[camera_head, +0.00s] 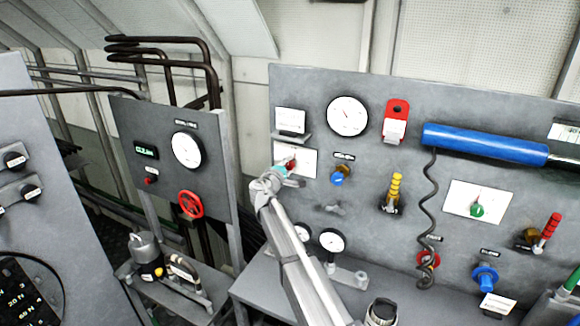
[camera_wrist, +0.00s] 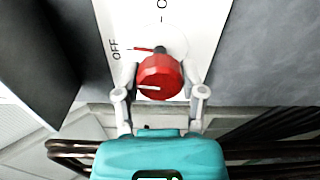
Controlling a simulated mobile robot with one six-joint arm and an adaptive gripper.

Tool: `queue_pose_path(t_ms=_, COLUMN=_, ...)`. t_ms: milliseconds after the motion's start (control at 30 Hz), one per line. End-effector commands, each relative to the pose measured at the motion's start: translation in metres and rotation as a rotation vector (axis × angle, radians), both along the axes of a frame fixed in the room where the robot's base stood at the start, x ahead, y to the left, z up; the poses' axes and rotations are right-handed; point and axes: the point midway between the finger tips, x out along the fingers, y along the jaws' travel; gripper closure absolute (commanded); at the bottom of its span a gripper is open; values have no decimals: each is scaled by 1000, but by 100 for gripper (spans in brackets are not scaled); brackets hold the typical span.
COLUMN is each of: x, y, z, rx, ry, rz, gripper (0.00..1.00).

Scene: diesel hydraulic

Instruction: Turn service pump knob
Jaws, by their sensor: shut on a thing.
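The service pump knob is a red round knob (camera_wrist: 160,77) with a white pointer line, mounted on a white plate (camera_wrist: 115,20) that reads OFF at its left. In the wrist view my gripper (camera_wrist: 162,88) has one finger on each side of the knob and is shut on it. The white line on the knob points to the left, below the OFF mark. In the head view the knob (camera_head: 291,163) shows small and red on its white plate (camera_head: 308,160), with my gripper (camera_head: 284,170) against it from the lower left.
The grey panel also bears a gauge (camera_head: 347,116), a red tag (camera_head: 396,115), a blue knob (camera_head: 340,175), a yellow lever (camera_head: 395,190) and a blue cylinder (camera_head: 485,143). A smaller panel with a red wheel (camera_head: 190,204) stands at left, beyond a gap.

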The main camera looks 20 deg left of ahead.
Motion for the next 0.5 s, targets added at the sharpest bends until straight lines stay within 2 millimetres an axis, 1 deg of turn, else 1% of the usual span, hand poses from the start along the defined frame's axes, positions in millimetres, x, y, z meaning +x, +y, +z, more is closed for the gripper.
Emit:
queue_pose_path(t_ms=200, x=1, y=1, z=0, rx=-90, ry=6, rz=3, gripper=95)
queue_pose_path(t_ms=500, x=1, y=1, z=0, rx=-120, ry=9, rz=3, gripper=95)
